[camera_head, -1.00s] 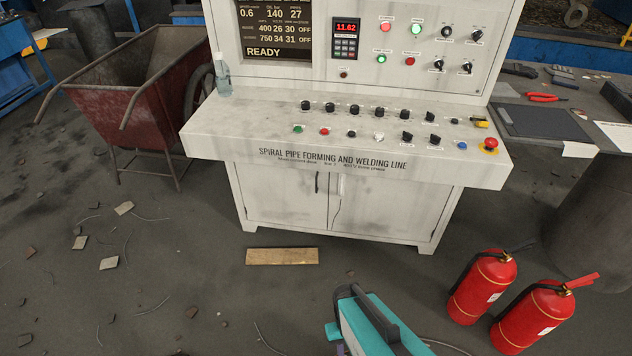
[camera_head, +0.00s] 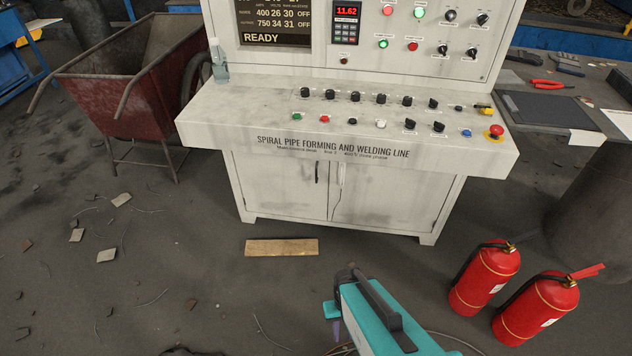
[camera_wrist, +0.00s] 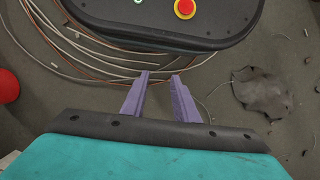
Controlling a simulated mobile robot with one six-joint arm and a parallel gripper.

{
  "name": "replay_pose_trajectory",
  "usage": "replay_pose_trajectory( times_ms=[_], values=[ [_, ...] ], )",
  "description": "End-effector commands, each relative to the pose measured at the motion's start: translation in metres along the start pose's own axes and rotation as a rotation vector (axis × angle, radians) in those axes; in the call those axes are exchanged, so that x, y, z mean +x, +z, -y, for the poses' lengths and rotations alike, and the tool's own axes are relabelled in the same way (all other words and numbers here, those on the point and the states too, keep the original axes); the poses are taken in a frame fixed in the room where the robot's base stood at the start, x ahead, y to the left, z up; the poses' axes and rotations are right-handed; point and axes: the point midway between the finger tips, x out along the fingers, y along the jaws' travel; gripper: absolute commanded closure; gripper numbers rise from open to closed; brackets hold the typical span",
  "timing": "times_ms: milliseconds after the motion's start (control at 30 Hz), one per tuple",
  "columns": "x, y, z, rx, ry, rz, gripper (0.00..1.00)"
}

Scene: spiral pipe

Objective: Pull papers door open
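A white control console (camera_head: 340,115) has a two-door cabinet below. The left door (camera_head: 280,186) and right door (camera_head: 385,192) both look shut. I cannot tell which door is the papers door. My gripper (camera_wrist: 160,77) has two purple fingers, apart with nothing between them. In the head view, one finger (camera_head: 337,330) shows under my teal wrist, low in front of the cabinet and well away from its doors.
A wooden board (camera_head: 282,247) lies on the floor before the cabinet. Two red fire extinguishers (camera_head: 484,280) (camera_head: 538,308) stand at right. A red cart (camera_head: 130,100) is at left. Loose cables (camera_wrist: 75,50) and a grey lump (camera_wrist: 262,92) lie below my gripper.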

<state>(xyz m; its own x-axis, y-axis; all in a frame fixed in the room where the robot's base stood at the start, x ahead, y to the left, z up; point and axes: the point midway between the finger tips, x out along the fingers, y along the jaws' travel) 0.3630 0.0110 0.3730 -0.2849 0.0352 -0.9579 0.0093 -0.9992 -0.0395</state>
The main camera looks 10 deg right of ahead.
Motion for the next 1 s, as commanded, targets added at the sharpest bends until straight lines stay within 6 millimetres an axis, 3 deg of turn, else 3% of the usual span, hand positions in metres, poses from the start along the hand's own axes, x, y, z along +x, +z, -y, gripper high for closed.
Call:
replay_pose_trajectory(
  times_ms=[33,167,433,700,1000],
  values=[
    [0.011,-0.024,0.003,-0.009,-0.008,-0.054,0.73],
    [0.015,-0.081,0.01,-0.029,-0.028,-0.212,0.73],
    [0.001,-0.195,0.023,-0.061,-0.051,-0.551,0.73],
    [-0.04,-0.293,0.032,-0.071,-0.049,-0.888,0.73],
    [-0.105,-0.375,0.031,-0.05,-0.017,-1.255,0.73]
  ],
)
